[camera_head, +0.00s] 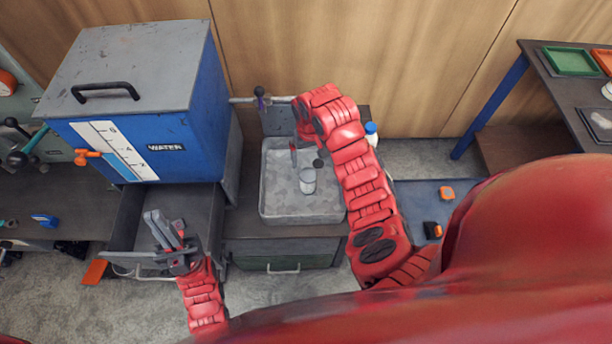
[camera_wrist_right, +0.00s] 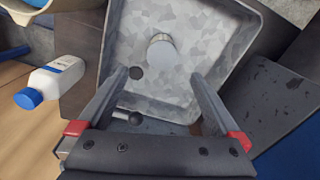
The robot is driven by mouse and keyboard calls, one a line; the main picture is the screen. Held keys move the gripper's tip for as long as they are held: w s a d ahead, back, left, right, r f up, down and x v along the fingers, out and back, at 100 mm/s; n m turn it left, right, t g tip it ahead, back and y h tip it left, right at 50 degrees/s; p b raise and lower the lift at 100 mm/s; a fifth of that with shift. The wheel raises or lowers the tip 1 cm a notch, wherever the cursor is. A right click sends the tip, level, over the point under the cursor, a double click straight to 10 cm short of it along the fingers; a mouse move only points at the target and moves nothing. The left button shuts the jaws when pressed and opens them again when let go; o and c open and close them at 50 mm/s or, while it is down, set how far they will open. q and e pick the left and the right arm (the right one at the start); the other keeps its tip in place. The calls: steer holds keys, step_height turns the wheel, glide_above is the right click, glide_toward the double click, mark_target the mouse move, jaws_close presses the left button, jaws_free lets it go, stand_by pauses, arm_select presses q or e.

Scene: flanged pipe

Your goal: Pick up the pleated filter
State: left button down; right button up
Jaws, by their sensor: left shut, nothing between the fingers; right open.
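A small pale cylinder, apparently the pleated filter (camera_head: 307,182), stands in the grey metal basin (camera_head: 270,205). It also shows in the right wrist view (camera_wrist_right: 162,50), just beyond the fingertips; its pleats are too small to make out. My right gripper (camera_wrist_right: 160,77) is open and empty, its fingers pointing into the basin with the filter ahead of the gap between them. In the head view the right arm reaches over the basin's back edge and mostly hides this gripper. My left gripper (camera_head: 162,228) is shut and empty above the open drawer (camera_head: 205,205).
A blue tank marked WATER (camera_head: 190,130) stands left of the basin. A white bottle with a blue cap (camera_wrist_right: 50,80) stands beside the basin. The basin floor is otherwise clear.

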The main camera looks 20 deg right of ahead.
mark_target(309, 175)
step_height(309, 175, down, 9)
steer(key=b, duration=0.6)
steer(key=shift+f, duration=0.8)
steer(key=f+p, duration=0.1)
steer(key=f, duration=0.3)
steer(key=shift+a+f+p, duration=0.2)
steer(key=shift+p, duration=0.2)
steer(key=shift+f, duration=0.45)
jaws_close()
steer(key=shift+r, duration=0.1)
